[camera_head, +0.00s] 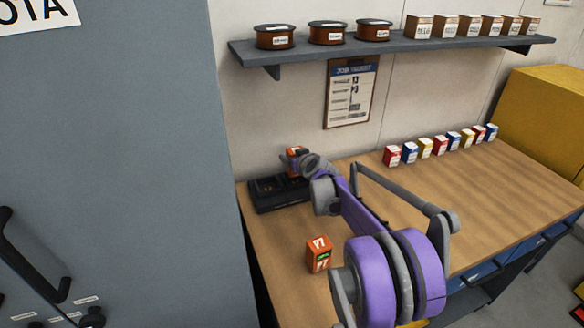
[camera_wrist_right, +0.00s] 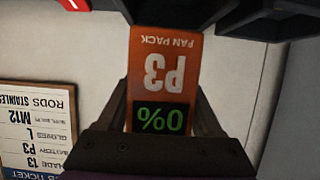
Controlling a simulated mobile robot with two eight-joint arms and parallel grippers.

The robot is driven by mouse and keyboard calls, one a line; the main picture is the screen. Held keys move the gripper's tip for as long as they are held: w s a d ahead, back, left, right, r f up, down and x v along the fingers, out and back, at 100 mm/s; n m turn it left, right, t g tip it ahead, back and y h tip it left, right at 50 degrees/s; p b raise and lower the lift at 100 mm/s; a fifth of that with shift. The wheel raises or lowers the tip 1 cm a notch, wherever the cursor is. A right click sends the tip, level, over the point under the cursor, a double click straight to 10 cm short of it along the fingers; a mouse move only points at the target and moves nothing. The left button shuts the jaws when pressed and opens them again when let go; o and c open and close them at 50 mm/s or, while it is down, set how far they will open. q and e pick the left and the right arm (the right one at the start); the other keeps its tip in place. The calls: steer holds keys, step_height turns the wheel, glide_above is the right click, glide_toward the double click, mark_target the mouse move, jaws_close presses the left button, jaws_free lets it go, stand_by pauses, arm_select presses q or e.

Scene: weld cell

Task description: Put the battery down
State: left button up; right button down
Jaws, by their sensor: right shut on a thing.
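An orange battery (camera_head: 293,152) stands above the dark charger (camera_head: 264,199) at the bench's back left corner. My right gripper (camera_head: 300,163) is shut on it. In the right wrist view the battery (camera_wrist_right: 163,75) shows upside down, reading "FAN PACK", "P3" and a green "0%", between the dark fingers (camera_wrist_right: 164,112). Its far end meets the dark charger body (camera_wrist_right: 180,12); I cannot tell whether it is seated in a bay. A second orange battery (camera_head: 319,254) with a green display stands on the bench nearer me. My left gripper is not in view.
The wooden bench (camera_head: 490,190) is clear across its middle right. Several small coloured boxes (camera_head: 425,147) line its back edge. A job ticket (camera_head: 350,93) hangs above, under a shelf (camera_head: 390,47) with spools and cartons. A grey cabinet (camera_head: 110,150) stands left.

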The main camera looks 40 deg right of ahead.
steer(key=shift+f, duration=1.75)
steer(key=shift+a+f, duration=0.1)
steer(key=shift+c, duration=0.2)
jaws_free()
steer(key=v, duration=1.2)
steer(key=shift+s, duration=0.1)
